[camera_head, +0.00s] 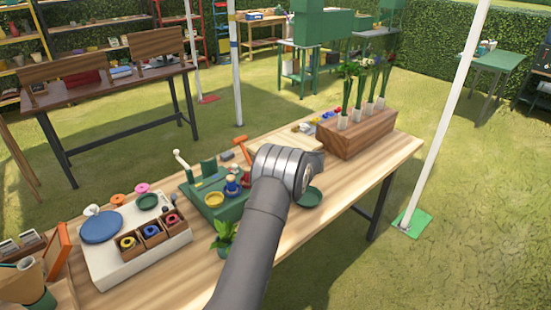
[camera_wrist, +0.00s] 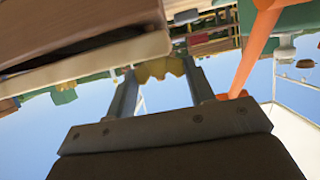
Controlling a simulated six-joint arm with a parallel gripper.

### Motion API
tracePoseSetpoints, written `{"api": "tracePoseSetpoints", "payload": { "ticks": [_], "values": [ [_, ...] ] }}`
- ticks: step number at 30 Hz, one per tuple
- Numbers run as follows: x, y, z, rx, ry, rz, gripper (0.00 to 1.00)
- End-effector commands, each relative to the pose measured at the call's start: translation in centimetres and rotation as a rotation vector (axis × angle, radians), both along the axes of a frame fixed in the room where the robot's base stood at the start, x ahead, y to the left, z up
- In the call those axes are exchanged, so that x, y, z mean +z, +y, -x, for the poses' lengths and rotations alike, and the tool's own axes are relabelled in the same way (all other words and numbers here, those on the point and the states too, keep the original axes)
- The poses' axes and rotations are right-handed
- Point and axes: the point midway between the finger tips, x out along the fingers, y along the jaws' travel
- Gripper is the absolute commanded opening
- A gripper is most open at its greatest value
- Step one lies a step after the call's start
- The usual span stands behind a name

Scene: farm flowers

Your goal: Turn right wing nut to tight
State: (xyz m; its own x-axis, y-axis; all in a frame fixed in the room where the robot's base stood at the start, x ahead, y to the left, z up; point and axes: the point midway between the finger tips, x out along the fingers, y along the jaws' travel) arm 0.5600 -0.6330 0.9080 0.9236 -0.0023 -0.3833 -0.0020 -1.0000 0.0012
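My gripper (camera_head: 316,162) is over the middle of the wooden table in the head view, its fingers mostly hidden by my wrist. In the wrist view, the two fingers of my gripper (camera_wrist: 160,70) stand apart, with a brass-yellow lobed piece (camera_wrist: 158,72) between their tips. This looks like a wing nut, but I cannot tell which one. The piece nearly fills the gap; whether both fingers touch it is unclear. No wing nut is clear in the head view; a pale wooden board (camera_head: 295,143) shows partly behind my wrist.
A brown wooden box (camera_head: 372,135) with flower tubes stands right of my gripper. An orange-handled tool (camera_head: 241,143) lies to the left and shows near the right finger in the wrist view (camera_wrist: 250,50). A green tray (camera_head: 200,201) and a white tray (camera_head: 162,253) stand farther left.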

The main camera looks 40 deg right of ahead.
Motion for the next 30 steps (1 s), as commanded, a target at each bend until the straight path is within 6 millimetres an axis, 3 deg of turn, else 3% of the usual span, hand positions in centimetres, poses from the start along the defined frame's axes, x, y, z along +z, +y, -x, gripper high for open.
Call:
{"api": "tracePoseSetpoints", "payload": {
  "ticks": [1,3,14,30],
  "values": [
    [0.0,0.02,0.01,0.001,0.0,0.0,0.38],
    [0.0,0.02,0.01,0.001,0.0,0.0,0.26],
    [0.03,0.2,-0.01,-0.059,0.001,-0.003,0.26],
    [0.08,0.69,-0.13,-0.392,0.0,-0.002,0.26]
  ]
}}
